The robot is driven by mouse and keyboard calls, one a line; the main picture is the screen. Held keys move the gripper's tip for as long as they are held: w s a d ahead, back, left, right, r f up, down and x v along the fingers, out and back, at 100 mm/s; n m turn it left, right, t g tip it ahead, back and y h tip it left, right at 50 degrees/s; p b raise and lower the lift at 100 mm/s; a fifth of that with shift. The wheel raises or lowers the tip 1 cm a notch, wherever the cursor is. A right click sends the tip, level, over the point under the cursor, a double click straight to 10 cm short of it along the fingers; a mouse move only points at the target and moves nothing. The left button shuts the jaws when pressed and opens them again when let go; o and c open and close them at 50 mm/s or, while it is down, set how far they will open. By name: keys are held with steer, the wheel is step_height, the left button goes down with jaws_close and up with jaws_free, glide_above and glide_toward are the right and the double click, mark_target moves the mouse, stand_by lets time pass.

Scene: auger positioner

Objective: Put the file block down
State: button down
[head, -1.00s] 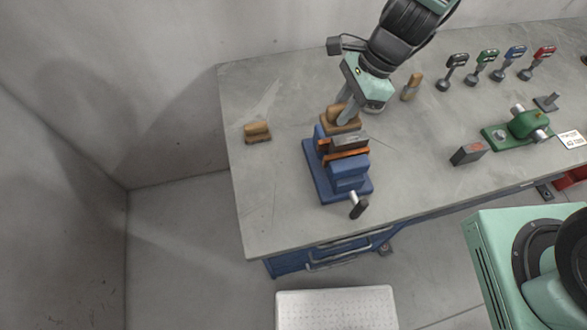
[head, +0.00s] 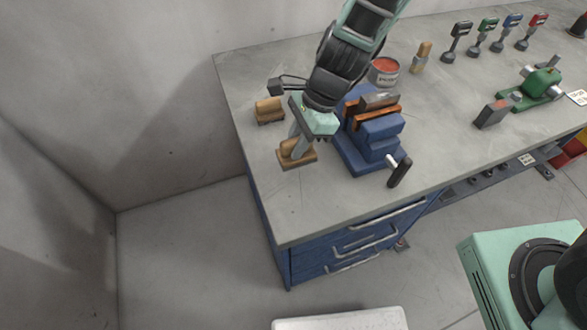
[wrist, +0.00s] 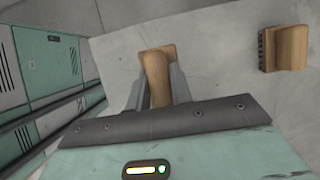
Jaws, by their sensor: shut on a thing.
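The file block (head: 285,158) is a tan wooden block with a raised grip. My gripper (head: 297,145) is shut on its grip, above the left part of the grey bench, left of the blue vise. The block is low, at or just over the bench top; I cannot tell whether it touches. In the wrist view the file block (wrist: 157,72) sits between the two fingers, its underside hidden. A similar wooden block with dark bristles (head: 269,111) stands just behind it, and this bristled block also shows in the wrist view (wrist: 290,48).
The blue vise (head: 358,162) with orange jaws holds a dark piece close to the right, its handle (head: 400,172) toward the front. A red-topped can (head: 385,72) stands behind it. The bench (head: 300,205) is bare in front and ends at left and front edges.

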steer(key=shift+f, duration=3.3)
steer(key=shift+f, duration=0.15)
steer(key=c, duration=1.3)
jaws_free()
steer(key=shift+o, duration=0.2)
steer(key=v, duration=1.2)
steer(key=s+d+r+n+h, duration=0.1)
steer(key=s+d+r+n, duration=0.2)
steer(key=s+n, duration=0.6)
steer(key=s+d+r+n+t+h, duration=0.1)
steer(key=s+d+r+n+h, duration=0.1)
steer(key=s+r+n, duration=0.5)
steer(key=s+n, duration=0.3)
steer(key=n, duration=0.3)
steer(key=shift+d+r+n+h+b, duration=0.25)
steer(key=shift+d+n+h+b, duration=0.05)
steer(key=shift+d+b, duration=0.1)
